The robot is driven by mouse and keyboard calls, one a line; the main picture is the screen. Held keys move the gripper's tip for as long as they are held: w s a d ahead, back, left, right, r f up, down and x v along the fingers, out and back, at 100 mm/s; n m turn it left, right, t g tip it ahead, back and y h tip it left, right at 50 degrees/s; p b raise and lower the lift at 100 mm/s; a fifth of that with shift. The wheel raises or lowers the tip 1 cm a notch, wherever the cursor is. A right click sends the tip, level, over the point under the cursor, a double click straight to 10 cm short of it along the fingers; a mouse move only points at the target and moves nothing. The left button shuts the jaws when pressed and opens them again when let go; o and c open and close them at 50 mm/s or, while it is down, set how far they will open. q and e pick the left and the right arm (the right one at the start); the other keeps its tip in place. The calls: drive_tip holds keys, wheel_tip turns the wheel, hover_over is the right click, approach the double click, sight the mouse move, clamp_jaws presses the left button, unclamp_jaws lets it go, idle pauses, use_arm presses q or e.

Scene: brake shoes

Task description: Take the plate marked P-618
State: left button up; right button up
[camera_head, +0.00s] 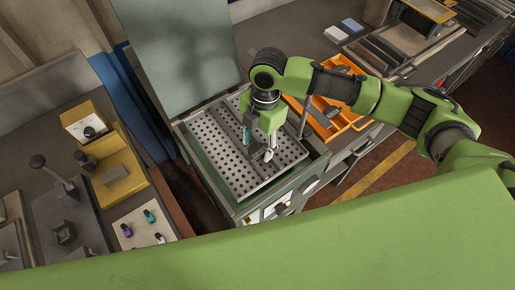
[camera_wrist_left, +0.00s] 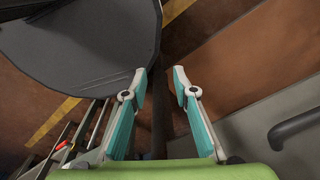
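My right gripper (camera_head: 258,150) points down over a perforated metal tray (camera_head: 221,158) inside a grey-green cabinet with its lid raised. Its two teal-and-white fingers look apart, with no plate visible between them. Whether the fingertips touch the tray is too small to tell. I cannot make out a plate marked P-618, and no such marking is readable in either view. My left gripper (camera_wrist_left: 160,78) is open and empty in the left wrist view, above the floor beside a dark round shape. It does not show in the head view.
An orange divided bin (camera_head: 345,122) holding dark parts stands right of the cabinet. The raised lid (camera_head: 180,55) is behind the tray. The left bench carries a yellow fixture (camera_head: 118,178), a lever and a white board (camera_head: 126,216) with small coloured items. White and blue blocks lie on the back bench.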

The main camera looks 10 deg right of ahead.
drive_tip(key=c, duration=0.7)
